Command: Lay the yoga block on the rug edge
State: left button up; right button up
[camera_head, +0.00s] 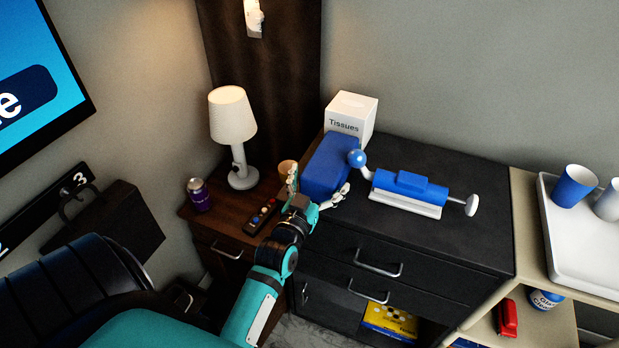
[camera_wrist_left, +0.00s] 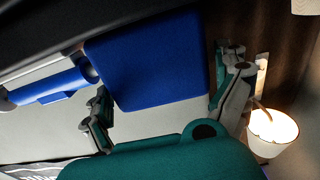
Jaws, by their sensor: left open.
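The blue yoga block (camera_head: 326,166) stands on the left end of the dark cabinet, in front of the tissue box. In the left wrist view the block (camera_wrist_left: 150,58) fills the space between my fingers. My left gripper (camera_head: 318,188) is open at the block's near side, one finger to each side of it. In the left wrist view the left gripper (camera_wrist_left: 168,98) shows a gap between the block and the lower-left finger; whether the other finger touches is unclear. My right gripper is out of view. No rug edge can be clearly made out.
A blue pump-like device (camera_head: 408,190) lies right of the block on the dark cabinet (camera_head: 450,235). The tissue box (camera_head: 350,115) is behind. A lamp (camera_head: 233,130), purple can (camera_head: 199,194) and remote (camera_head: 262,215) stand left. A white tray (camera_head: 585,240) is far right.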

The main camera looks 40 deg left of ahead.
pick_arm(q)
jog(key=p+v, duration=0.3)
jog(key=v, duration=0.8)
jog(key=shift+s, duration=0.25)
jog(key=s+d+f+m+g+h, duration=0.1)
jog(key=s+d+f+g, duration=0.15)
jog(key=f, duration=0.75)
jog(key=s+d+f+m+g+h, duration=0.15)
jog(key=d+f, duration=0.25)
jog(key=f, duration=0.6)
jog(key=s+d+f+g+h, duration=0.1)
jog(key=d+f+g+h, duration=0.15)
jog(key=f, duration=0.75)
jog(key=s+f+m+g, duration=0.2)
jog(key=s+f+g, duration=0.6)
jog(key=s+f, duration=1)
jog(key=s, duration=0.3)
jog(key=shift+a+f, duration=0.2)
jog(key=shift+a, duration=0.05)
jog(key=s, duration=0.2)
jog(key=s+a+f+g, duration=0.1)
jog(key=s, duration=0.1)
jog(key=s+a+f+g+y, duration=0.1)
jog(key=s, duration=0.1)
jog(key=shift+s+a+m, duration=0.1)
jog(key=shift+s+m, duration=0.15)
jog(key=shift+s, duration=0.05)
jog(key=shift+c, duration=0.2)
